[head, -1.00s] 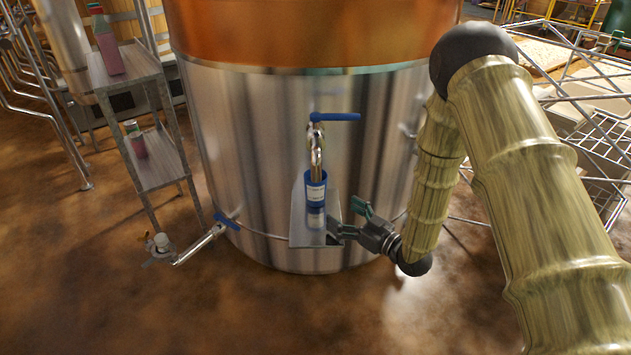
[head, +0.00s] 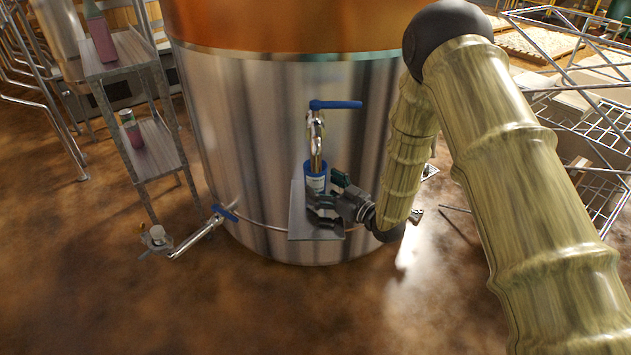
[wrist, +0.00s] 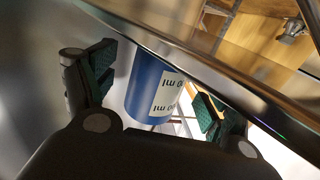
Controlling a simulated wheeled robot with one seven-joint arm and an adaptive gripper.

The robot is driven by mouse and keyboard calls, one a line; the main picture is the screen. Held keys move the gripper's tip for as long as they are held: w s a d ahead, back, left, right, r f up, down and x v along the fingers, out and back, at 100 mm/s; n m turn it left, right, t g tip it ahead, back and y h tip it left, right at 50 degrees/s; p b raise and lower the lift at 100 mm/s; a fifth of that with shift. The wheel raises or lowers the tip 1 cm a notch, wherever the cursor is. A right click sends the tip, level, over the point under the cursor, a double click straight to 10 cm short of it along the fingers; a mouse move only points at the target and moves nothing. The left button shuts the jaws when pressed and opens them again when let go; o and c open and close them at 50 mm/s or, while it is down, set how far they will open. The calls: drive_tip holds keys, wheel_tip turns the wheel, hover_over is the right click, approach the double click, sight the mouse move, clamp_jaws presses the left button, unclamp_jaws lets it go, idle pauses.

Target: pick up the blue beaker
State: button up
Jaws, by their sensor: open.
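The blue beaker (head: 315,178) with a white label stands on a small grey shelf (head: 298,215) at the front of the steel tank, under a tap. My gripper (head: 323,198) reaches in from the right, its open fingers close to the beaker and hiding its lower part. In the wrist view the beaker (wrist: 148,88) shows between the two open fingers (wrist: 152,98), with gaps on both sides. The printed "ml" label faces right there. I cannot tell whether the beaker is fully between the pads in depth.
The tap (head: 316,130) with a blue lever hangs right over the beaker. The large steel tank (head: 250,130) stands close behind. A lower valve (head: 200,235) sticks out at left, near a rack (head: 150,150) with bottles. The floor in front is clear.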

sight(323, 175)
drive_tip(key=shift+x, duration=1.6)
drive_tip(key=shift+r, duration=0.1)
drive_tip(key=shift+c, duration=0.4)
drive_tip(key=c, duration=1.1)
drive_tip(key=shift+o, duration=0.2)
drive_tip(key=shift+r, duration=0.2)
wheel_tip(323, 175, up, 3)
drive_tip(key=shift+r+p, duration=0.15)
drive_tip(key=shift+p, duration=0.25)
drive_tip(key=s, duration=0.5)
drive_tip(key=s+a+p, duration=0.1)
drive_tip(key=s, duration=0.4)
drive_tip(key=s+a+r+p, duration=0.1)
drive_tip(key=s, duration=0.5)
drive_tip(key=shift+a+r, duration=0.15)
drive_tip(key=shift+a, duration=0.1)
